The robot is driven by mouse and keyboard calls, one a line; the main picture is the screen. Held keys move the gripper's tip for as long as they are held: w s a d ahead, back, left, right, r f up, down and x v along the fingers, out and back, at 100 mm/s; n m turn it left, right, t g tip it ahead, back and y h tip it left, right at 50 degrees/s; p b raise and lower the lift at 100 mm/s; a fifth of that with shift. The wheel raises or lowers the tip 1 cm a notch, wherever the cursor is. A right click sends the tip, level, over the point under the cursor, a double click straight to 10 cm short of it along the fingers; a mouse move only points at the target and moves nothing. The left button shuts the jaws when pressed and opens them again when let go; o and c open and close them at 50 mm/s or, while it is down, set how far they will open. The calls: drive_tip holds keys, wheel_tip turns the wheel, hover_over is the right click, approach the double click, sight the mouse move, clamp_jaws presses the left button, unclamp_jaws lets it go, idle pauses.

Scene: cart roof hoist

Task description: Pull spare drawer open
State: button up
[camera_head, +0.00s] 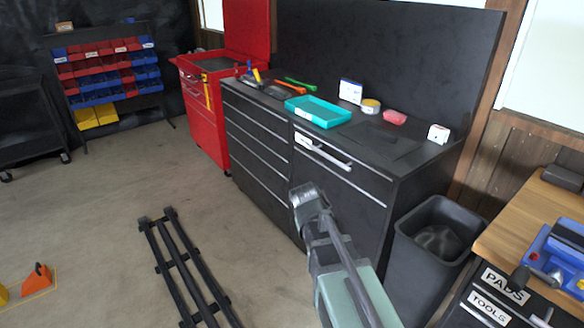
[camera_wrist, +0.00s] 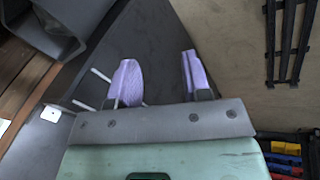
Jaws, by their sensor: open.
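The black cabinet (camera_head: 262,150) has a wide drawer at the top of its right section, with a white label and a long silver handle (camera_head: 322,152). I take this as the spare drawer (camera_head: 365,180); its front looks flush, so it appears shut. My gripper (camera_head: 307,203) is in front of the cabinet, below the handle in the head view. In the wrist view my gripper (camera_wrist: 160,78) is open, with two purple fingertips apart and nothing between them. Pale metal bars (camera_wrist: 84,106) show left of the left finger, apart from the grip gap. Contact with the handle is not visible.
A dark bin (camera_head: 430,245) stands right of the cabinet, near a wooden workbench (camera_head: 525,225). A turquoise tray (camera_head: 318,111) and small items lie on the cabinet top. A black rack (camera_head: 185,265) lies on the floor at left. A red tool chest (camera_head: 204,115) stands behind.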

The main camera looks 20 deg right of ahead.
drive_tip(key=w+d+f+t+h+b, duration=0.1)
drive_tip(key=w+d+f+h+b, duration=0.25)
drive_tip(key=w+f+b, duration=0.45)
drive_tip(key=n+t+h+b, duration=0.7)
drive_tip(key=n+t+b, duration=0.3)
drive_tip(key=t+b, duration=0.25)
approach(327, 158)
drive_tip(key=shift+g, duration=0.35)
drive_tip(key=p+x, duration=0.1)
drive_tip(key=x, duration=1)
drive_tip(key=shift+w+r, duration=0.1)
drive_tip(key=shift+w, duration=0.15)
drive_tip(key=shift+a, duration=0.1)
clamp_jaws()
